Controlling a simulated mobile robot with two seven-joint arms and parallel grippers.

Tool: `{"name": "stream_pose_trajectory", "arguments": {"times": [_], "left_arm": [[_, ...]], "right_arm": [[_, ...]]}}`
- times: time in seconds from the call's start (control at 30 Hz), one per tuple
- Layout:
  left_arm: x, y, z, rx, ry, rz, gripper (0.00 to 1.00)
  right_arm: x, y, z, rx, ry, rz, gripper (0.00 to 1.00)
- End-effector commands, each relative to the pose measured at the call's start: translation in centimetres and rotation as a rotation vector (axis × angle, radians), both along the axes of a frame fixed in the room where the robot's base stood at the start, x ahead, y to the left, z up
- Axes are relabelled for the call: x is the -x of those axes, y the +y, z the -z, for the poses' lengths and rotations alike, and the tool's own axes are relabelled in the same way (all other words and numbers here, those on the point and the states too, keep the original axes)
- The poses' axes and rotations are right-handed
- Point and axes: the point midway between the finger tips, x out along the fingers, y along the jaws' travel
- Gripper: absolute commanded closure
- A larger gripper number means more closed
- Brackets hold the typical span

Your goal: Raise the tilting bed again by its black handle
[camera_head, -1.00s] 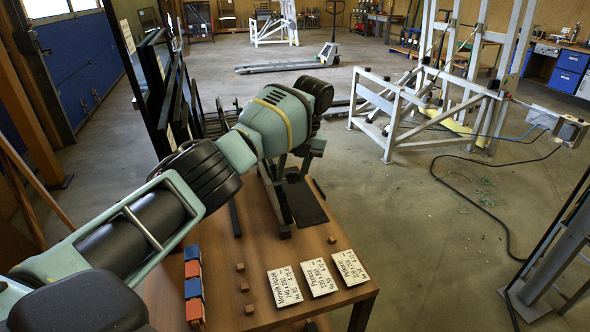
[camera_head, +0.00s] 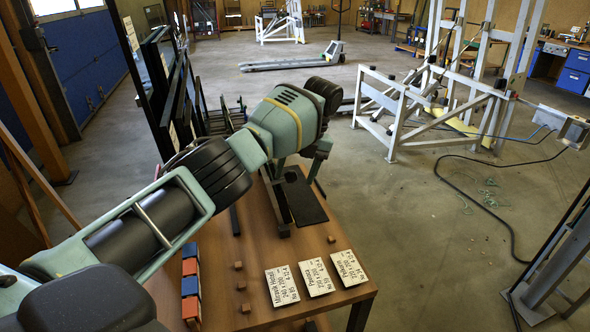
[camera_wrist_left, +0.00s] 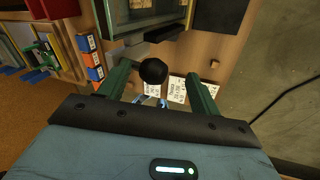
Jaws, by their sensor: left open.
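The tilting bed shows in the head view as a low dark frame with a black plate (camera_head: 305,200) on the brown table, partly covered by my left arm. In the left wrist view, its frame edge (camera_wrist_left: 147,29) shows at the top. The black handle's round knob (camera_wrist_left: 153,71) lies between the two green fingers of my left gripper (camera_wrist_left: 160,76), with gaps on both sides. The left gripper is open. In the head view the left gripper (camera_head: 300,158) is above the bed, its fingertips unclear. My right gripper is in neither view.
The wooden table (camera_head: 235,310) carries small wooden cubes, red and blue blocks (camera_head: 191,285) and white label cards (camera_head: 318,276). Dark upright frames (camera_head: 175,100) stand behind at left. A grey steel frame (camera_head: 400,115) stands at right on open floor with a black cable.

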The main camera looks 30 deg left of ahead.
Motion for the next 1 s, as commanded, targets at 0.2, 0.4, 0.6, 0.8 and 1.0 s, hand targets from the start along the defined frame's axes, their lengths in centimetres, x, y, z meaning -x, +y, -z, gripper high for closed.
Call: {"name": "stream_pose_trajectory", "arguments": {"times": [0.2, 0.4, 0.6, 0.8, 1.0], "left_arm": [[0.5, -0.2, 2.8, 0.013, 0.037, -0.004, 0.50], [0.3, -0.3, 1.9, 0.011, 0.033, -0.004, 0.50], [-0.4, -1.0, -1.6, 0.008, 0.020, -0.002, 0.50], [-1.0, -1.6, -5.3, 0.003, 0.006, 0.001, 0.50], [-1.3, -1.7, -6.8, 0.000, 0.002, 0.002, 0.50]], "right_arm": [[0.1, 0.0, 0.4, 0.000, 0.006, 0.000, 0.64], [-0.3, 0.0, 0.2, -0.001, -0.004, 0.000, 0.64], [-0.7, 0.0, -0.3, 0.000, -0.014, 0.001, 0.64], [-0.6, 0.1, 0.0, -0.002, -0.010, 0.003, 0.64], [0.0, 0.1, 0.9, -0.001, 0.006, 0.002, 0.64]]}}
